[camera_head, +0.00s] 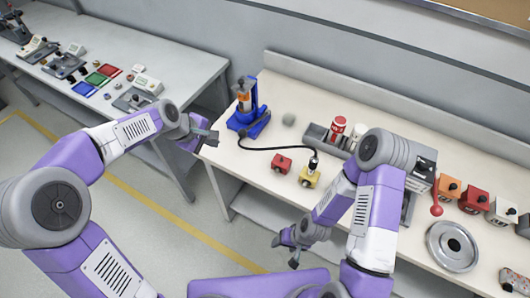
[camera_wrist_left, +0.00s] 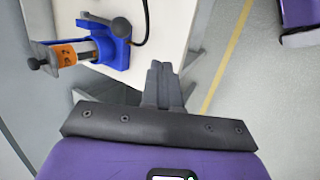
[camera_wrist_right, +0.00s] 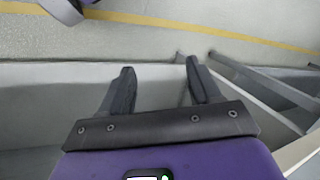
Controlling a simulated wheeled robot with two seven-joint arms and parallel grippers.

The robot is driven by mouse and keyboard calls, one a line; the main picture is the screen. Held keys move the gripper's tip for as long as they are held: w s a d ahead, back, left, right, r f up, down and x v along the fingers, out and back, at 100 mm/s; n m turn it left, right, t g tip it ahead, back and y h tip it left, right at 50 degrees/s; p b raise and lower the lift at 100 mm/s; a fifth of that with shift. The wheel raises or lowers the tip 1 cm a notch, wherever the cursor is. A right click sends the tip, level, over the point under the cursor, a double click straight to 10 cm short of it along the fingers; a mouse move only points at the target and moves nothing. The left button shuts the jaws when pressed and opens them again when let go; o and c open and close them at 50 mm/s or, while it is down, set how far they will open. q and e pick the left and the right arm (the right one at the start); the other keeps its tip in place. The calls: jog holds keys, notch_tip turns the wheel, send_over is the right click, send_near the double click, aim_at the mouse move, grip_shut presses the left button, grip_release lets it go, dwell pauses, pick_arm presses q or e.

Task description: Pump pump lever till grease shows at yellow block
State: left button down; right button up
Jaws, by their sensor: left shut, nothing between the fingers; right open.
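The blue pump (camera_head: 240,122) stands at the left end of the bench, with an orange-labelled barrel (camera_head: 244,98). It also shows at upper left in the left wrist view (camera_wrist_left: 115,50). I cannot clearly tell the lever from its other blue parts. A black hose (camera_head: 275,149) runs from it to a fitting on top of the yellow block (camera_head: 310,180). No grease is visible on the block at this size. My left gripper (camera_head: 211,138) is shut and empty, left of the pump and apart from it. My right gripper (camera_head: 284,252) is open and empty, in front of the bench.
A grey tray holds red-and-white cans (camera_head: 338,126). A grey ball-like lump (camera_head: 289,119) lies behind the hose. A second bench (camera_head: 175,75) stands at left.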

jog(key=shift+c, duration=0.3)
jog(key=shift+c, duration=1.1)
jog(key=c, duration=0.5)
pick_arm(q)
jog(key=s+f+m+g, duration=0.15)
jog(key=s+f, duration=0.25)
jog(key=f, duration=0.7)
jog(key=s+f+m, duration=0.2)
jog(key=s+f, duration=0.3)
jog(key=f, duration=0.5)
pick_arm(e)
grip_shut()
pick_arm(q)
jog(key=s+f+m, duration=0.2)
jog(key=s+f, duration=0.3)
jog(key=s, duration=0.2)
jog(key=s+d+f+m+g, duration=0.1)
jog(key=s+f+m, duration=0.1)
jog(key=s+f, duration=0.3)
jog(key=shift+s+y, duration=0.3)
jog(key=shift+s, duration=0.95)
jog(key=shift+g, duration=0.25)
